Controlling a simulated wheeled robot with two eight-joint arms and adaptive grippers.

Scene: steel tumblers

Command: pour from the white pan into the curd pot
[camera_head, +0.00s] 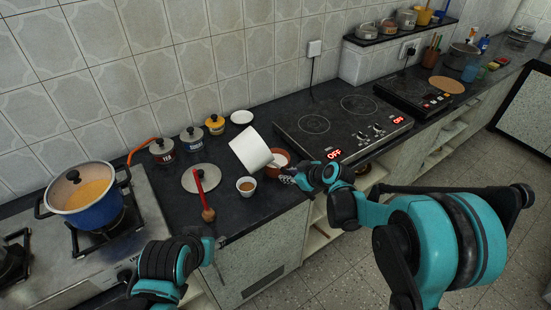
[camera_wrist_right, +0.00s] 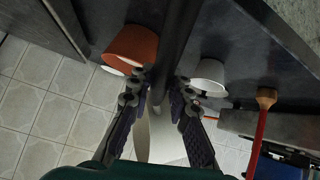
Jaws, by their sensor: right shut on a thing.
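The white pan (camera_head: 251,150) is tilted in the air in the head view, at the left of the curd pot and partly in front of it. The curd pot (camera_head: 281,158) is reddish-brown with something white inside; an orange-brown pot (camera_wrist_right: 132,45) shows in the right wrist view. My right gripper (camera_head: 287,177) is shut on the pan's dark handle (camera_wrist_right: 172,55), low at the counter's front side. I cannot see any stream or the pan's contents. My left gripper (camera_head: 213,246) is near the counter's front edge; its fingers are too unclear to read.
A small white cup (camera_head: 246,187) of brown liquid stands just below the pan. A blue pot (camera_head: 86,198) is on the stove. A black cooktop (camera_head: 340,125) stands at the right.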

